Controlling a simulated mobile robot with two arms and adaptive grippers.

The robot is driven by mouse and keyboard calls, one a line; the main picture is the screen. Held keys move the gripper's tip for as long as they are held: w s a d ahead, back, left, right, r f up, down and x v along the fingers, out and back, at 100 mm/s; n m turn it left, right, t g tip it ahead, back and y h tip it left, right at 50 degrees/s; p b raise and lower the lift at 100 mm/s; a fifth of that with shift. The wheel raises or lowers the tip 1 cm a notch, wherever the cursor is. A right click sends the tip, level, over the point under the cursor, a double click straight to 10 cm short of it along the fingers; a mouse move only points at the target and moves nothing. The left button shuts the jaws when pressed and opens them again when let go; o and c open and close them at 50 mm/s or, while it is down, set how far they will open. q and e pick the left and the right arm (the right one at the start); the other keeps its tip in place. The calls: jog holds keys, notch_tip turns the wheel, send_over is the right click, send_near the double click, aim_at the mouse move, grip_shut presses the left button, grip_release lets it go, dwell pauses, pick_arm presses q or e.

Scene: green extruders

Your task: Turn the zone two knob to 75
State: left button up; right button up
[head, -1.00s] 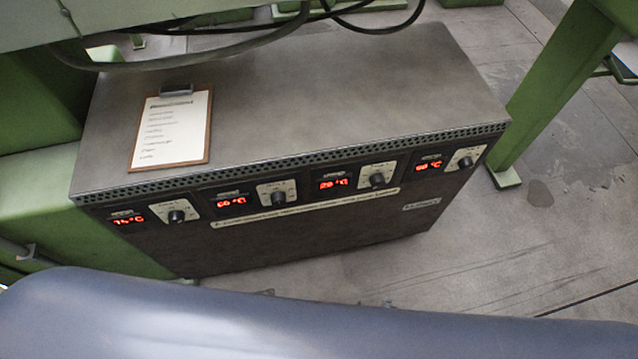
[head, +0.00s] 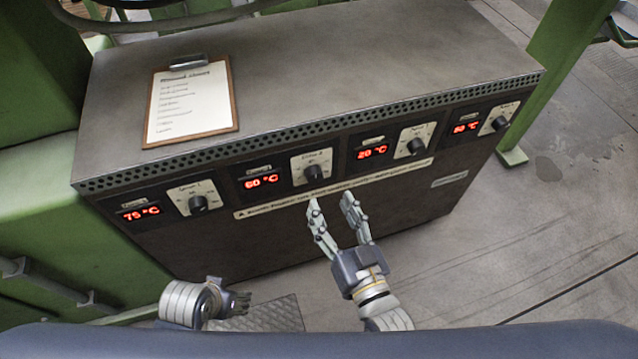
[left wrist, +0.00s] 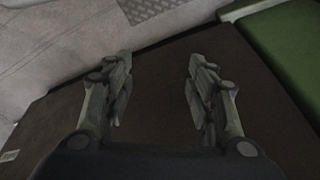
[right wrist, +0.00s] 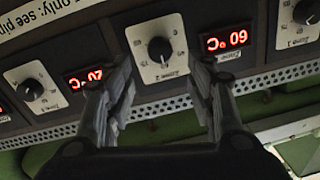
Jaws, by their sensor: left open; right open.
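The zone two knob (head: 313,172) is a black dial on a cream plate, second from the left on the cabinet front. Its red display (head: 262,181) reads 60 °C. My right gripper (head: 331,202) is open and empty in front of the panel, just below this knob, apart from it. In the right wrist view the knob (right wrist: 160,49) appears upside down between and beyond the open fingers (right wrist: 164,72). My left gripper (head: 238,303) is low at the front, left of the right one; the left wrist view shows its fingers (left wrist: 160,65) open and empty before the dark cabinet front.
Other knobs stand at zone one (head: 197,204), zone three (head: 415,146) and the far right (head: 499,124). Their displays read 75, 20 and what looks like 80. A clipboard (head: 232,112) lies on the cabinet top. Green machine frames stand left and right.

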aim_at(317, 178)
pick_arm(q)
jog(key=v, duration=0.2)
jog(key=b+v, duration=0.1)
jog(key=shift+w+r, duration=0.2)
jog(key=shift+r, duration=0.25)
pick_arm(e)
jog(key=x, duration=0.7)
jog(key=shift+w+a, duration=0.1)
jog(key=shift+w, duration=0.1)
jog(key=shift+c, duration=0.5)
jog(key=c, duration=1)
